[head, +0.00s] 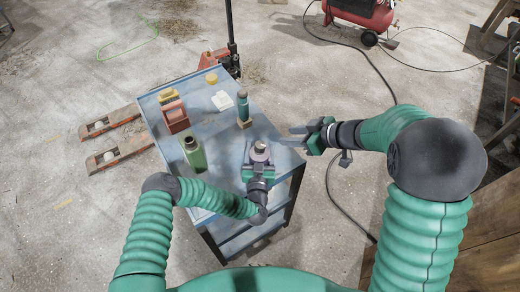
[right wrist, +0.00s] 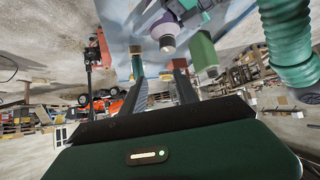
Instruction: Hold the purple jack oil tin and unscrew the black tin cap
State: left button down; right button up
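The purple jack oil tin (head: 260,155) stands near the front right of the blue cart top. Its round cap (head: 260,146) faces up and looks grey in this light. My left gripper (head: 258,168) is closed around the tin's near side, and its fingers hide part of the body. My right gripper (head: 294,136) is open and empty, level and to the right of the tin, pointing at it with a gap between. In the right wrist view the tin (right wrist: 161,24) appears beyond the two spread fingers (right wrist: 160,70).
On the blue cart (head: 222,135) stand a green bottle (head: 194,154), a teal cylinder (head: 243,106), a red-brown box (head: 174,116), a yellow block (head: 168,96), a white cloth-like item (head: 222,101) and a yellow roll (head: 211,78). A red compressor (head: 362,14) stands behind.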

jog(key=shift+o, duration=0.2)
jog(key=shift+o, duration=1.2)
jog(key=shift+w, duration=0.2)
jog(key=o, duration=0.3)
jog(key=w+d+r+t+h, duration=0.1)
jog(key=w+h, duration=0.4)
jog(key=w, duration=0.8)
jog(key=d+t, duration=0.1)
jog(key=t, duration=0.1)
jog(key=shift+w+d+r+t, duration=0.15)
jog(key=shift+d+r+t, duration=0.1)
jog(key=shift+t, duration=0.15)
jog(key=g+h, duration=0.3)
jog(key=g, duration=0.7)
send_over(259, 145)
notch_tip(259, 145, down, 4)
jog(key=shift+w+f, duration=0.1)
jog(key=shift+w, duration=0.05)
jog(key=shift+f, duration=0.1)
notch_tip(259, 145, down, 8)
jog(key=shift+r, duration=0.25)
